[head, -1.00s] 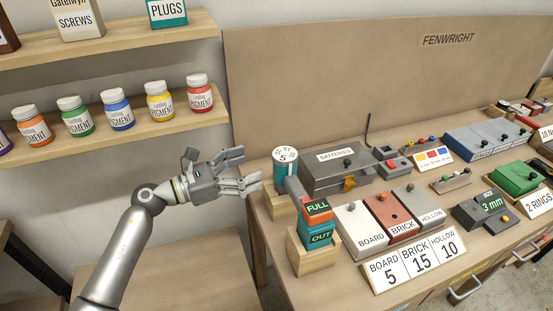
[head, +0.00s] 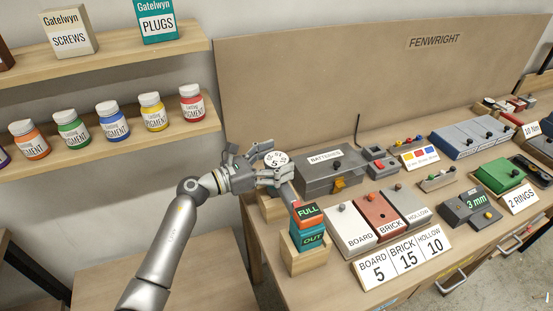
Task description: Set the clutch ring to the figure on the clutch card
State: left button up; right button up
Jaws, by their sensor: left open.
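The clutch ring (head: 277,159) is at the left end of the workbench, with a white numbered top on which a 5 can be read. In the earlier frame its side was teal; now the fingers mostly cover it. My left gripper (head: 276,164) is open, with its fingers on either side of the ring; I cannot tell whether they touch it. The clutch card (head: 402,257) at the bench's front reads BOARD 5, BRICK 15, HOLLOW 10. My right gripper is not in view.
Wooden holder (head: 307,257) with orange FULL and teal OUT blocks stands just in front of the ring. A grey BATTERIES case (head: 331,173) is to the right. White BOARD, red BRICK and grey HOLLOW boxes (head: 381,214) stand behind the card. Shelves with pigment jars (head: 114,121) are at left.

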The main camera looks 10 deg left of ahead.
pick_arm(q)
jog(key=c, duration=1.1)
jog(key=shift+o, duration=0.2)
jog(key=shift+r+n+t+y+p, duration=0.15)
jog(key=shift+n+t+y+p, duration=0.6)
jog(key=shift+p, duration=0.2)
jog(key=n+t+y+p, duration=0.3)
jog(key=y+p, duration=0.2)
jog(key=shift+r+n, duration=0.15)
jog(key=shift+n, duration=0.2)
jog(key=shift+f+n+t+y+p, duration=0.15)
jog(key=shift+n+t+y+p, duration=0.15)
jog(key=shift+n+y+p, duration=0.5)
jog(key=shift+f+n+t+y+p, duration=0.1)
jog(key=shift+n+t+y+p, duration=0.2)
jog(key=shift+y+p, duration=0.5)
jog(key=o, duration=1.1)
jog(key=shift+c, duration=0.2)
